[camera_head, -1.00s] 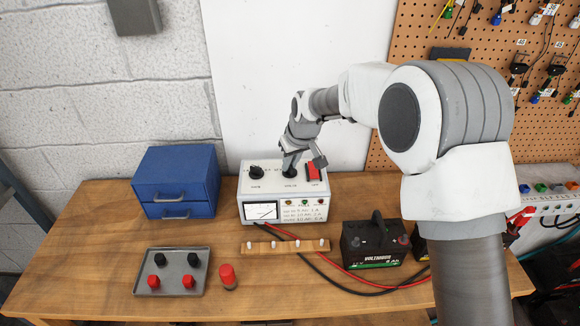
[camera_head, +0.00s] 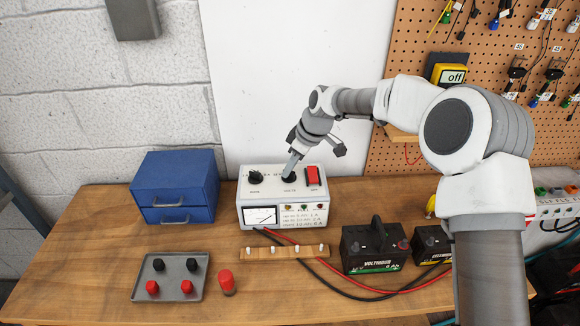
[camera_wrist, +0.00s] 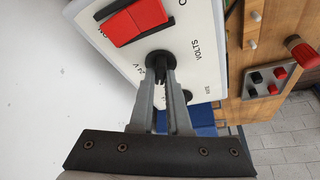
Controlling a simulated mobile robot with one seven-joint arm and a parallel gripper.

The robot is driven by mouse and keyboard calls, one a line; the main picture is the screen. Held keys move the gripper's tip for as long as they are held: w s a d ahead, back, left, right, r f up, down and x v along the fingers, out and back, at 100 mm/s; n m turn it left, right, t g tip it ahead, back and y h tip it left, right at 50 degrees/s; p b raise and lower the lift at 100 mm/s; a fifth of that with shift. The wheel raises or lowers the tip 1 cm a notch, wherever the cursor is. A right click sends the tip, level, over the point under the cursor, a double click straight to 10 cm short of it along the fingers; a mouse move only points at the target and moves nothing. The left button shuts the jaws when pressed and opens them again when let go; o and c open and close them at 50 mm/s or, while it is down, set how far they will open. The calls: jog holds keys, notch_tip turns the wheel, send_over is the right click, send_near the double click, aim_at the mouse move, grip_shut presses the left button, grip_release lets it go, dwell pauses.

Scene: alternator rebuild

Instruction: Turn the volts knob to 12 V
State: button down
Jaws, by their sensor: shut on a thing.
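The white power supply box (camera_head: 284,212) stands on the bench, with a meter on its front. The black volts knob (camera_head: 289,178) is in the middle of its top, and it also shows in the wrist view (camera_wrist: 160,59). My gripper (camera_head: 291,172) comes down from above and is shut on this knob; its fingertips (camera_wrist: 161,76) meet around it in the wrist view. "VOLTS" and "24 V" print shows beside the knob there. The fingers partly hide the knob, so I cannot tell where its pointer stands.
A red switch (camera_head: 313,176) sits right of the knob and another black knob (camera_head: 255,177) left of it. A blue drawer box (camera_head: 178,177) stands at left. A grey tray (camera_head: 171,274), a wooden strip (camera_head: 285,253) and a black battery (camera_head: 372,246) lie in front.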

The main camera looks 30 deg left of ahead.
dwell(0.4)
jog(key=c, duration=0.9)
grip_release()
jog(key=v, duration=1.7)
jog(key=shift+d+r, duration=0.15)
jog(key=shift+d, duration=0.05)
